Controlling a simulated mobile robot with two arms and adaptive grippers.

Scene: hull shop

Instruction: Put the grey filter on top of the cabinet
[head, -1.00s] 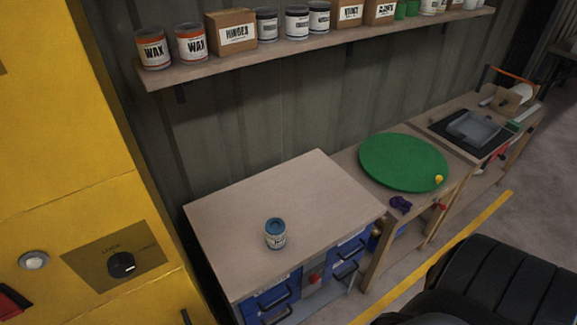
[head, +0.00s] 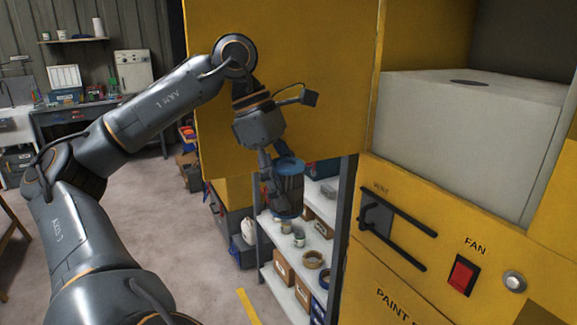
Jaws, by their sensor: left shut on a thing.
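My left gripper (head: 275,183) is shut on a dark grey cylinder with a blue top, which looks like the grey filter (head: 290,188). It holds the filter roughly upright in the air, in front of a yellow panel and a shelf rack. Part of the filter is hidden behind the fingers. A yellow cabinet (head: 440,215) with VENT and FAN markings stands to the right of the gripper. I cannot tell whether it is the task's cabinet. My right gripper is not in view.
A large pale grey box (head: 460,140) with a dark round spot on top sits in the yellow cabinet's recess. A white shelf rack (head: 300,245) with cans, tape and boxes stands below the filter. A workbench (head: 85,110) is at the back left. The floor between is clear.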

